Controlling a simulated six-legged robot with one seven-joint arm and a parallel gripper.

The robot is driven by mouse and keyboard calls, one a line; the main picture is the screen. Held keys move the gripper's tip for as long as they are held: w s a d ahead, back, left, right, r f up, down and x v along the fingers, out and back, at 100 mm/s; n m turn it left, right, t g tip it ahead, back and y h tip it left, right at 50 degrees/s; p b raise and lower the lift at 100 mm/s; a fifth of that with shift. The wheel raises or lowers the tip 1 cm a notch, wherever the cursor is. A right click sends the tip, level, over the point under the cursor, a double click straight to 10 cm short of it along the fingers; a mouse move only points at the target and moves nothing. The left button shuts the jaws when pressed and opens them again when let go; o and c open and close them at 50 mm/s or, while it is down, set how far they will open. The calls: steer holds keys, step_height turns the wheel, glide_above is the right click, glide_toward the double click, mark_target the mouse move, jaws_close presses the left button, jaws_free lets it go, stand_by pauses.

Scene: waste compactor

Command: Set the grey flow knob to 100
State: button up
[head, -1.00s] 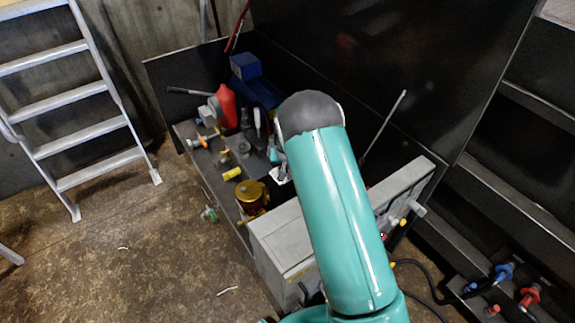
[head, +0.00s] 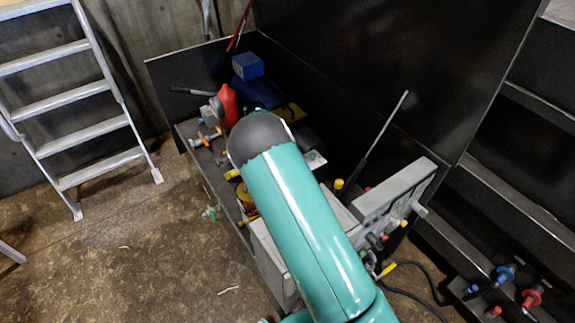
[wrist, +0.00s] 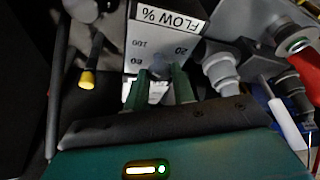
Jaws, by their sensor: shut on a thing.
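In the wrist view a pale panel (wrist: 172,28) labelled "FLOW %" shows upside down, with the figures 100, 20 and one that looks like 60 around a dial. The grey flow knob (wrist: 160,65) sits at the middle of these figures, mostly hidden by my fingers. My gripper (wrist: 158,77) has its two green fingers on either side of the knob and is shut on it. The knob's pointer cannot be made out, so I cannot read its setting. In the head view my teal arm hides the gripper and the knob.
A yellow-tipped rod (wrist: 87,78) stands left of the panel in the wrist view. Grey fittings (wrist: 222,70) stand close on the right. In the head view a red container (head: 228,104) and a blue box (head: 247,66) stand at the bench's back; a ladder (head: 75,100) leans left.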

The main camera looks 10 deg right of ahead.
steer(key=o, duration=1)
steer(key=v, duration=1.3)
steer(key=shift+s+a+r, duration=0.1)
steer(key=shift+r, duration=0.25)
